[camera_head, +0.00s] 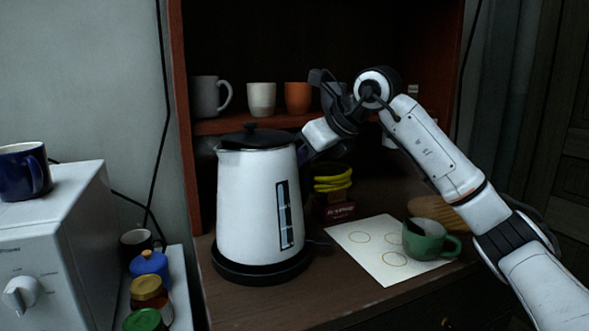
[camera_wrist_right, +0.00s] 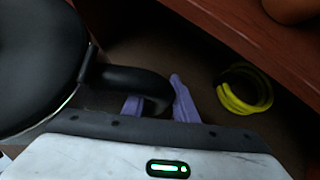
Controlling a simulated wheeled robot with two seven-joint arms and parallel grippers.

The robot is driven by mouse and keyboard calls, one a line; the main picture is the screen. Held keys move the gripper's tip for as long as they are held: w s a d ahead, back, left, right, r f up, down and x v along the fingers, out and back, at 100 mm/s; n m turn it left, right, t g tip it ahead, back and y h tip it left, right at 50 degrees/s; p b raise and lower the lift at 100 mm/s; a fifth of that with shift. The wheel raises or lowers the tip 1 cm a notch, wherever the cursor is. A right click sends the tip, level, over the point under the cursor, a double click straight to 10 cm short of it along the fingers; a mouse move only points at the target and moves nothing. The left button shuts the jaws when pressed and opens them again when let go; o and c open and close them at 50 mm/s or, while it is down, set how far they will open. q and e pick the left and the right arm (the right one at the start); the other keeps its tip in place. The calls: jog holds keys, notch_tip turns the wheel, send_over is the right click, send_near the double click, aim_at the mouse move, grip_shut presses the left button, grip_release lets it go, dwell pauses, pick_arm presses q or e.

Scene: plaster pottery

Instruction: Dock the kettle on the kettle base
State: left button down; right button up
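The white kettle (camera_head: 258,205) with a black lid stands upright on the round black kettle base (camera_head: 262,273) at the front left of the wooden surface. Its bottom looks level with the base and I see no gap between them. My right gripper is behind the kettle in the head view, its fingers hidden there. In the right wrist view, the purple fingers of my right gripper (camera_wrist_right: 158,106) are on either side of the black kettle handle (camera_wrist_right: 140,80), with no clear gap beside it. My left gripper is not in view.
A green cup (camera_head: 428,243) stands on a white sheet (camera_head: 372,268) with ring marks, right of the kettle. Yellow rings (camera_head: 333,180) are behind. Several cups line the shelf (camera_head: 230,124). A white appliance (camera_head: 60,250) and jars are at left.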

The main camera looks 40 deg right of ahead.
jog(key=p+v, duration=0.3)
jog(key=v, duration=0.7)
jog(key=shift+s+r+p, duration=0.2)
jog(key=shift+s+p, duration=0.15)
dwell(0.4)
jog(key=shift+d, duration=0.1)
dwell(0.5)
